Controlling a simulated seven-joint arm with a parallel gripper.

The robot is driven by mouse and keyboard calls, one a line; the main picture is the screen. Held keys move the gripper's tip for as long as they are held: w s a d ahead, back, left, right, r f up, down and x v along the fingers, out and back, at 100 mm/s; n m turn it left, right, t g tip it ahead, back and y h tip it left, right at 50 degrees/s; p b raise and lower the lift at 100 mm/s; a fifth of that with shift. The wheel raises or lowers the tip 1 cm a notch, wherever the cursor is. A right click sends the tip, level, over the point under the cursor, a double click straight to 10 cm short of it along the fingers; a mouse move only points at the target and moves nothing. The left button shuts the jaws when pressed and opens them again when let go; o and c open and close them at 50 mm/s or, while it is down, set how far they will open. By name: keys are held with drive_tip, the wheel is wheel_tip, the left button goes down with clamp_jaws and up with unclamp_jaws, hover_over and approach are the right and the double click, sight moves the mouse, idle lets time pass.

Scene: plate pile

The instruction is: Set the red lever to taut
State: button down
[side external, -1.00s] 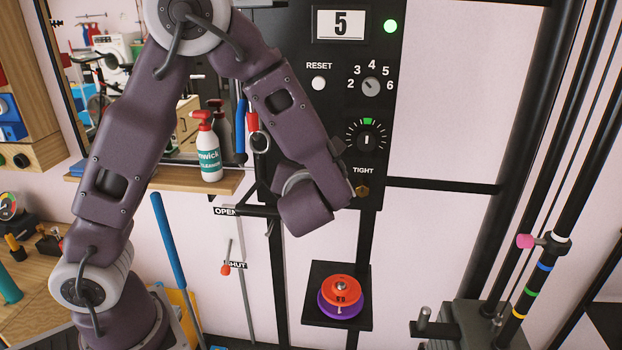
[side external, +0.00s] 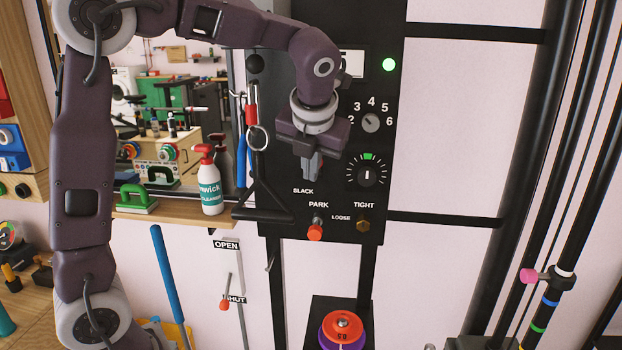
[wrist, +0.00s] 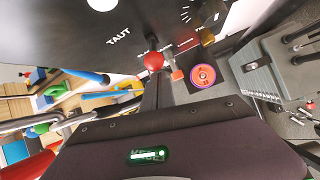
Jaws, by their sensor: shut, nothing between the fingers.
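The red ball knob of a lever (wrist: 153,61) shows in the wrist view, on the black panel below a TAUT label (wrist: 118,36). In the side view this knob is hidden behind my gripper. My gripper (side external: 312,172) is shut and points down in front of the panel, above the word that reads like SLACK (side external: 303,191). In the wrist view its dark fingers (wrist: 158,88) end close to the red knob; I cannot tell whether they touch it. The lever's exact setting is hidden.
An orange-red knob (side external: 315,232) hangs under the PARK label, beside a brass hex knob (side external: 363,226). A black bracket (side external: 262,205) stands out left of the panel. A spray bottle (side external: 210,190) is on the wooden shelf. A red and purple disc stack (side external: 342,328) sits below.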

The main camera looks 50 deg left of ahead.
drive_tip(key=shift+w+a+r, duration=0.2)
drive_tip(key=shift+w+r, duration=0.1)
drive_tip(key=shift+r, duration=0.3)
drive_tip(key=shift+a+r, duration=0.1)
drive_tip(key=shift+r, duration=0.05)
drive_tip(key=w+a+v, duration=0.1)
drive_tip(key=v, duration=0.8)
drive_tip(key=shift+r, duration=0.6)
drive_tip(key=shift+s+d, duration=0.1)
